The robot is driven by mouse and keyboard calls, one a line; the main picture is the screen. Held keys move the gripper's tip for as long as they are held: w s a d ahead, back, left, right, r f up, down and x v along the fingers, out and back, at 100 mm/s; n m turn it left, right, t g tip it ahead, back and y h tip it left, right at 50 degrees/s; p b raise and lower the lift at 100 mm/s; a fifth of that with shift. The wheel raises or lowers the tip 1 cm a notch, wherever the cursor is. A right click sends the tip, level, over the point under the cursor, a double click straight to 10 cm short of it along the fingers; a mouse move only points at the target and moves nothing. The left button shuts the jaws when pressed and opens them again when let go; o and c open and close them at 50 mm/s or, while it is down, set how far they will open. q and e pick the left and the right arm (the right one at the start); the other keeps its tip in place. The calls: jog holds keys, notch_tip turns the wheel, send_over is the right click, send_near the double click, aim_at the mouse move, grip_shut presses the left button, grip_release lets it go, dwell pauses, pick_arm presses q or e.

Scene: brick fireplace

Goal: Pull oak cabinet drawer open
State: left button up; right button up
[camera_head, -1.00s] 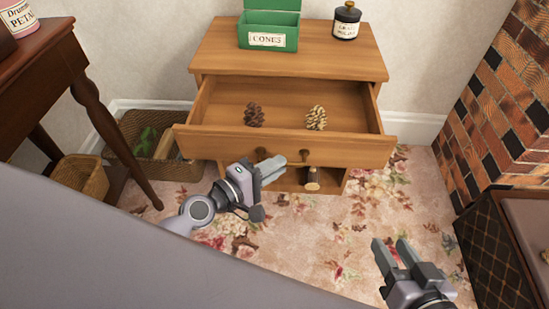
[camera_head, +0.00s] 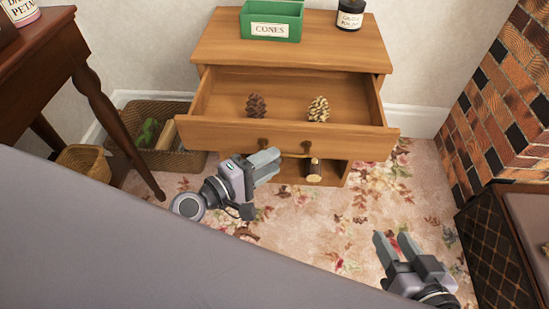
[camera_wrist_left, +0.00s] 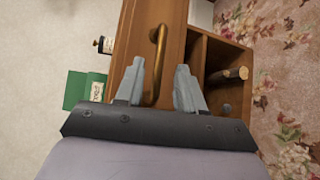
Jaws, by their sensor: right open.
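The oak cabinet (camera_head: 290,38) stands against the wall with its drawer (camera_head: 290,133) pulled well out. A dark pinecone (camera_head: 256,106) and a pale pinecone (camera_head: 318,109) lie inside the drawer. The brass bar handle (camera_head: 292,155) on the drawer front is partly hidden. My left gripper (camera_head: 270,163) is just in front of the drawer front. In the left wrist view its fingers (camera_wrist_left: 160,85) are apart, with the handle (camera_wrist_left: 158,50) showing between them, apparently untouched. My right gripper (camera_head: 395,245) is open and empty above the carpet at the lower right.
A green CONES box (camera_head: 271,29) and a black jar (camera_head: 350,15) stand on the cabinet. A log (camera_head: 314,171) lies in the open shelf below. A dark table (camera_head: 90,80) and a wicker basket (camera_head: 180,160) are at left. The brick fireplace (camera_head: 505,110) is at right.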

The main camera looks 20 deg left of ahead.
pick_arm(q)
jog(key=v, duration=0.5)
jog(key=shift+b, duration=0.4)
pick_arm(e)
jog(key=shift+w+a, duration=0.1)
jog(key=shift+a, duration=0.35)
pick_arm(q)
jog(key=shift+d, duration=0.1)
pick_arm(e)
jog(key=shift+w+r, duration=0.1)
